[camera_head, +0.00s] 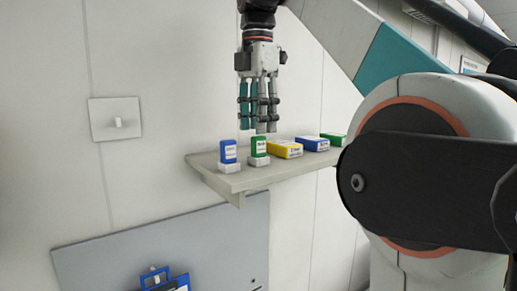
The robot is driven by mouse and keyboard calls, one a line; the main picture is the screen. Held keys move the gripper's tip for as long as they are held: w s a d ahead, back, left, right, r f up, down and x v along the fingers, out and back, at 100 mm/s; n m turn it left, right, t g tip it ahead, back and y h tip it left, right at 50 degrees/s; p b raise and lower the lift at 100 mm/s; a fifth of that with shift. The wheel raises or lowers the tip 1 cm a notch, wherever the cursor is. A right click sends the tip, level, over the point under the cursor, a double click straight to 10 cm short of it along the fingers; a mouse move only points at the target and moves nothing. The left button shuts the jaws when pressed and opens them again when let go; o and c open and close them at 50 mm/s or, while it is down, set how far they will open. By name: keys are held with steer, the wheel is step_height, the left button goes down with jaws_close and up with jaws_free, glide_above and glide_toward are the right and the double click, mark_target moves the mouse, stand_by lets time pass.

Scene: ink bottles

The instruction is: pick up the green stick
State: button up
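No plain green stick stands out; two green items show on the shelf. A small green upright block (258,145) with a white label stands in a white base near the left end of the shelf. A second green block (332,137) lies flat farther right, partly hidden by my arm. My gripper (259,130) points straight down, and its fingertips appear just above the upright green block in the picture. Its distance in depth cannot be told. The fingers hang close together and overlap in this view, so their opening is unclear. Nothing is seen held between them.
The light shelf (205,168) sticks out from the wall. A blue upright block (229,151) in a white base stands just left of the green one. A yellow box (285,149) and a blue box (312,143) lie to its right. A grey panel (110,262) is below.

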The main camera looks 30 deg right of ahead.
mark_target(259, 136)
steer(key=shift+f+p, duration=0.4)
steer(key=shift+f, duration=2)
steer(key=shift+c, duration=0.6)
jaws_close()
